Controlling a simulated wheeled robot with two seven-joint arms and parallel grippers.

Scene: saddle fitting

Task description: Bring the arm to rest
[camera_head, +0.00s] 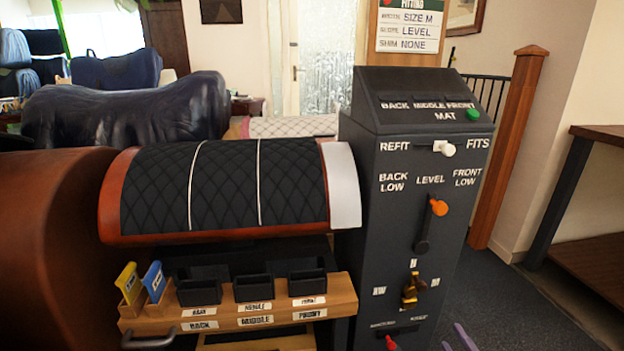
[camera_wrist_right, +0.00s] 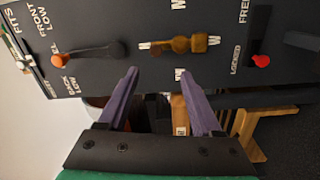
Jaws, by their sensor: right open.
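My right gripper (camera_head: 457,340) shows only as purple fingertips at the bottom edge of the head view. In the right wrist view the two purple fingers (camera_wrist_right: 146,72) are apart with nothing between them, in front of the dark control cabinet (camera_head: 385,240). The cabinet carries a white knob (camera_head: 448,150) by FITS, an orange knob (camera_head: 439,207), a brass-coloured turn knob (camera_head: 411,288) and a red knob (camera_head: 391,342). In the wrist view the red knob (camera_wrist_right: 262,60) is near LOCKED. The fingers appear clear of the knobs. My left gripper is out of view.
Left of the cabinet is a black quilted pad (camera_head: 225,185) on a brown curved form. Below it a wooden shelf (camera_head: 340,297) holds black bins, with yellow (camera_head: 129,282) and blue (camera_head: 153,281) pieces. A wooden post (camera_head: 507,150) stands right. Carpet (camera_head: 500,300) is free at lower right.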

